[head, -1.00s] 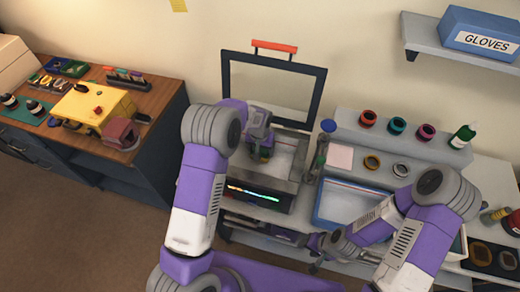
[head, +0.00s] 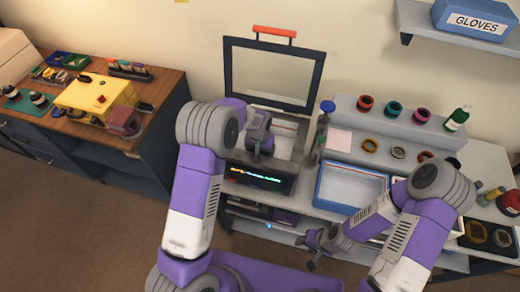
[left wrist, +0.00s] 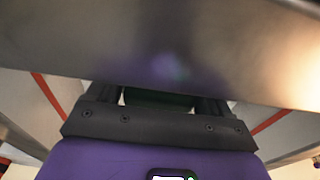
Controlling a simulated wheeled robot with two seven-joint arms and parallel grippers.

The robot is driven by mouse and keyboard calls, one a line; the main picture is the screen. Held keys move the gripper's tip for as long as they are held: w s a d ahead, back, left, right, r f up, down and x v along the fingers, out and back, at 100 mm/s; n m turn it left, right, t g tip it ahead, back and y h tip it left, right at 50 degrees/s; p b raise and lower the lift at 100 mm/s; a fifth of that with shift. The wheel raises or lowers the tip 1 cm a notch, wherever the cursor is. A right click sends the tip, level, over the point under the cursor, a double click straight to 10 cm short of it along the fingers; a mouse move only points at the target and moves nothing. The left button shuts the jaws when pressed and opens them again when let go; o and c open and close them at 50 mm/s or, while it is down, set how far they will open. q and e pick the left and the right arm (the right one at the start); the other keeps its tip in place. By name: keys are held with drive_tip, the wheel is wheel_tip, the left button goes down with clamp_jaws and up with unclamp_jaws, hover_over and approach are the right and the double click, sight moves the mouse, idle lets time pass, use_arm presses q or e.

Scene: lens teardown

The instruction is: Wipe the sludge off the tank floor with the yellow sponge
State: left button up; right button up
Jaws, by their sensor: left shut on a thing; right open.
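The tank (head: 298,150) is a metal box with its framed lid (head: 272,72) raised and a glowing display on its front. My left gripper (head: 256,153) reaches down into it, and its fingertips are largely hidden by the wrist and walls. In the left wrist view, the gripper (left wrist: 160,100) is shut on a dark green piece (left wrist: 158,98), which appears to be the sponge's green side. The sludge cannot be made out; the arm and walls hide much of the floor. My right gripper (head: 305,252) is open and empty, in front of the bench.
A bottle with a blue cap (head: 322,135) stands close to the tank's right side. A blue-rimmed tray (head: 352,188) lies right of it. Lens rings and a green bottle (head: 457,118) sit on the raised shelf. A yellow device (head: 98,98) is on the left desk.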

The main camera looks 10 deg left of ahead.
use_arm(q)
wheel_tip(320, 180, up, 2)
drive_tip(key=shift+r+p, duration=0.1)
drive_tip(key=shift+p, duration=0.25)
drive_tip(key=shift+w+r+p, duration=0.2)
drive_tip(key=shift+r+p, duration=0.5)
drive_tip(key=shift+r, duration=0.35)
drive_tip(key=shift+s+r+p, duration=0.1)
drive_tip(key=shift+r+p, duration=1)
drive_tip(key=shift+r, duration=0.85)
